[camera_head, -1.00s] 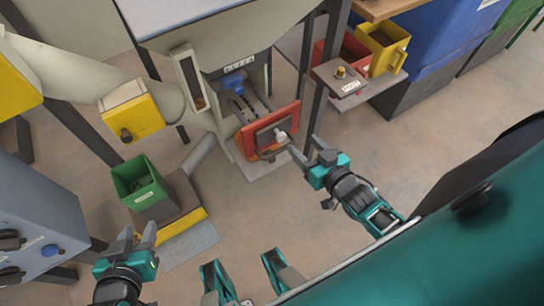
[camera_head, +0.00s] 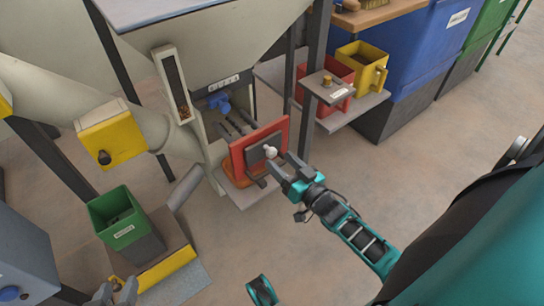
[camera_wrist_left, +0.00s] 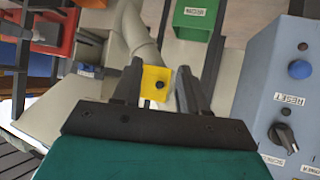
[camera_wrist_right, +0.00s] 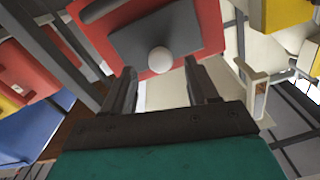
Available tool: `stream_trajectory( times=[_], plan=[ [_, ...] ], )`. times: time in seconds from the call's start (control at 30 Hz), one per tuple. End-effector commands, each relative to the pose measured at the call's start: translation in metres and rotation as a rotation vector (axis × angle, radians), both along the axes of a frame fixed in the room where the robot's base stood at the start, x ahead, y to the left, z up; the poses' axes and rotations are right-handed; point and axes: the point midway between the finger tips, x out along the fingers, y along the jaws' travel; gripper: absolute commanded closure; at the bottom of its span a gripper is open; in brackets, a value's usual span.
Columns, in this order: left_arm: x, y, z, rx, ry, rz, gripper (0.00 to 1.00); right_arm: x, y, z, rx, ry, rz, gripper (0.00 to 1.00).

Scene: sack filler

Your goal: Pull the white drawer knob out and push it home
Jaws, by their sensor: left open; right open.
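The white knob (camera_head: 270,152) sits on a dark plate on the front of the red drawer (camera_head: 245,152), under the filler's hopper. It also shows in the right wrist view (camera_wrist_right: 160,60), just beyond and between the fingertips. My right gripper (camera_head: 282,168) is open, with its fingers reaching toward the knob; I see no contact. My left gripper (camera_head: 118,290) is open and empty at the bottom left, far from the drawer, and its fingers also show in the left wrist view (camera_wrist_left: 157,85).
A green bin (camera_head: 118,218) stands on a low platform at the left. A yellow box (camera_head: 112,138) hangs on the pipe. Red (camera_head: 338,72) and yellow (camera_head: 360,68) bins stand on a shelf behind the post right of the drawer. The floor in front is clear.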

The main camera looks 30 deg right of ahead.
Motion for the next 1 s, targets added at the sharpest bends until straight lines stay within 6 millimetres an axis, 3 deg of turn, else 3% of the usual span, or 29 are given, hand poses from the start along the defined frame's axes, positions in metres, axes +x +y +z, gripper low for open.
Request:
stream_trajectory(
  times=[0.1, 0.3, 0.67, 1.0],
  plan=[
    [0.000, -0.002, -0.007, -0.005, 0.004, -0.002, 0.57, 0.023, 0.002, -0.002, 0.000, -0.002, 0.000, 0.41],
    [0.002, -0.005, -0.006, -0.010, 0.001, -0.005, 0.57, 0.044, 0.004, -0.002, 0.000, 0.001, 0.000, 0.41],
    [0.003, -0.005, -0.004, -0.011, -0.003, -0.007, 0.57, 0.048, 0.004, 0.000, 0.000, 0.002, 0.000, 0.41],
    [0.004, -0.005, -0.005, -0.011, -0.002, -0.005, 0.57, 0.048, 0.004, 0.000, 0.000, 0.001, 0.000, 0.73]
  ],
)
